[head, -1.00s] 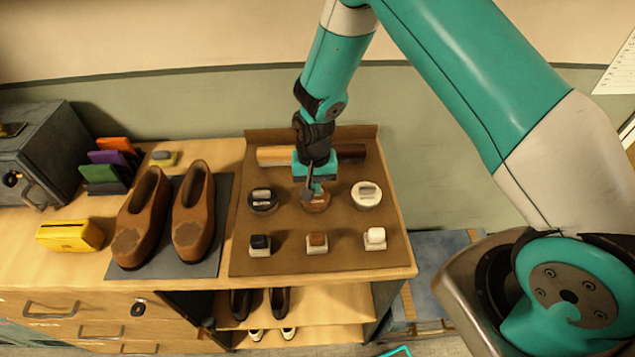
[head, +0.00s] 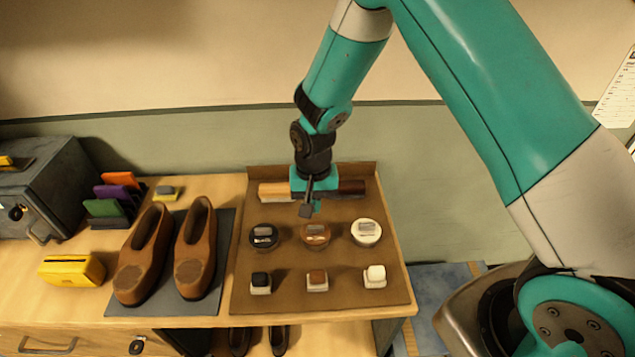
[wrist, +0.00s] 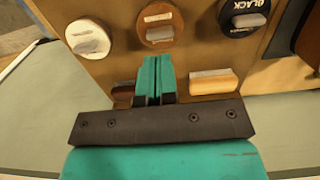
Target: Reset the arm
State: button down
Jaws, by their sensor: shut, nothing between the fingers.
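My gripper (head: 308,208) is shut and empty above the brown tray board (head: 290,302). In the head view it hangs in front of the brushes at the back and just behind the brown polish tin (head: 316,234). In the wrist view its teal fingers (wrist: 157,70) are pressed together, with the brown tin (wrist: 160,22) beyond them. The arm reaches in from the upper right. A pale brush (head: 274,191) and a dark brush (head: 352,188) lie either side of the gripper, partly hidden by it.
A black tin (head: 264,237) and a white tin (head: 366,232) flank the brown one. Black, brown and white daubers stand in front. Brown shoes (head: 144,255) rest on a grey mat to the left, near a yellow case (head: 72,270). The wall is close behind the board.

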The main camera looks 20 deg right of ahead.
jog(key=s+a+r+n+y+b, duration=0.1)
jog(key=s+r+n+b, duration=0.2)
jog(key=r, duration=0.4)
jog(key=s+a+r+n+y+b, duration=0.1)
jog(key=s+r+b, duration=0.2)
jog(key=s+r, duration=0.35)
jog(key=s+a+r+n+y+b, duration=0.1)
jog(key=s+n, duration=0.5)
jog(key=s, duration=0.7)
notch_tip(320, 180, up, 2)
jog(key=shift+s+r+n+y+b, duration=0.25)
jog(key=shift+y+b, duration=0.25)
jog(key=shift+b, duration=0.4)
jog(key=shift+s, duration=0.1)
